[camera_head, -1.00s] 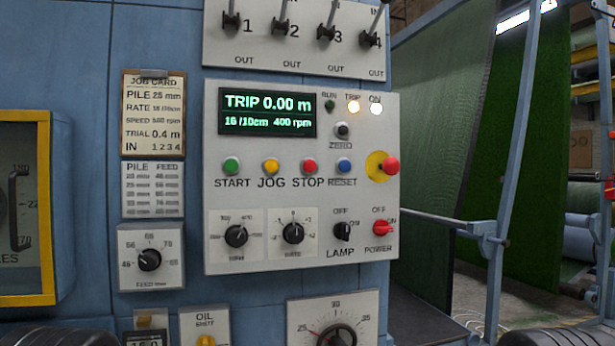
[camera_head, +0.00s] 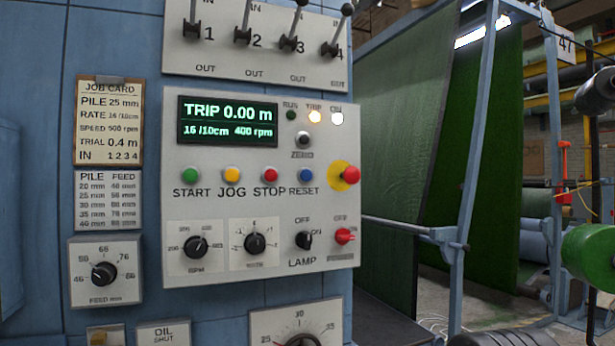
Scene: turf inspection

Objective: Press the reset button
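The blue reset button (camera_head: 305,175) is on the grey control panel (camera_head: 180,262), above the word RESET. The red stop button (camera_head: 270,175) is just left of it, and the red mushroom knob (camera_head: 351,175) on a yellow disc is to its right. The green display (camera_head: 227,121) reads TRIP 0.00 m, 16/10cm, 400 rpm. Neither of my grippers is seen, and nothing touches the reset button.
Several levers (camera_head: 243,33) stick out above the panel. A black ZERO button (camera_head: 303,140) sits above the reset button. To the right are a blue frame post (camera_head: 474,180), hanging green turf (camera_head: 450,150) and a green roller (camera_head: 590,258). The panel's front is unobstructed.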

